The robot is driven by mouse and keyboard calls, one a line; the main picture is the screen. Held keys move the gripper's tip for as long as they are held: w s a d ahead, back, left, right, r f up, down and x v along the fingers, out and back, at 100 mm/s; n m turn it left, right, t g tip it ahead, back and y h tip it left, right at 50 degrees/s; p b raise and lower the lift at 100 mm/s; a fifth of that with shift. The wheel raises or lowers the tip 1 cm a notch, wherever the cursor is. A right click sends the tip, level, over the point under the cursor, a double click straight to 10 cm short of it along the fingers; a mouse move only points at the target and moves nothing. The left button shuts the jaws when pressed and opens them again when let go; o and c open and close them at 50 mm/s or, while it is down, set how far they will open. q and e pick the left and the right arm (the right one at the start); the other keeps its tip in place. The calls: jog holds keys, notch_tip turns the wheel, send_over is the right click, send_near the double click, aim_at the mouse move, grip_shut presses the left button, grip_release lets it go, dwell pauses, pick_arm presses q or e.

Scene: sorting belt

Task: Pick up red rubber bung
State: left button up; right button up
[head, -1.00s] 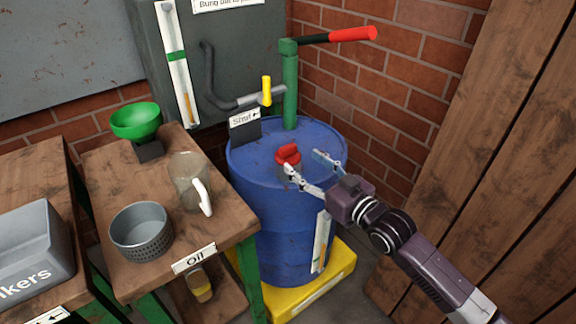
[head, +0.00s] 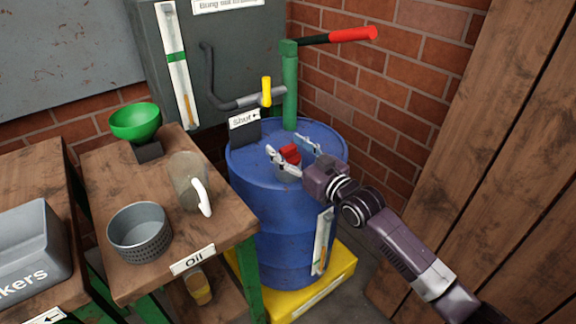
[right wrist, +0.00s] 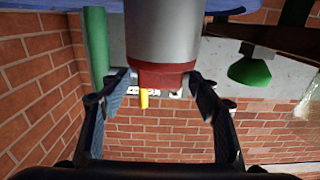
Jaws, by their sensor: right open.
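The red rubber bung (head: 290,153) sits upright on top of the blue drum (head: 262,205). My right gripper (head: 286,146) is open, with one finger on each side of the bung. In the right wrist view the bung (right wrist: 162,76) shows between the two open fingers, with visible gaps on both sides. A grey cylindrical neck (right wrist: 163,30) adjoins the bung there, and that picture appears upside down. My left gripper is not in view.
A green pump post (head: 290,90) with a red-ended handle (head: 352,34) and a yellow-handled tap (head: 266,90) stand behind the bung. A wooden bench at left holds a glass jug (head: 186,185), a grey basket (head: 140,232) and a green funnel (head: 134,122).

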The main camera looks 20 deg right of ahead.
jog(key=shift+c, duration=0.3)
grip_shut()
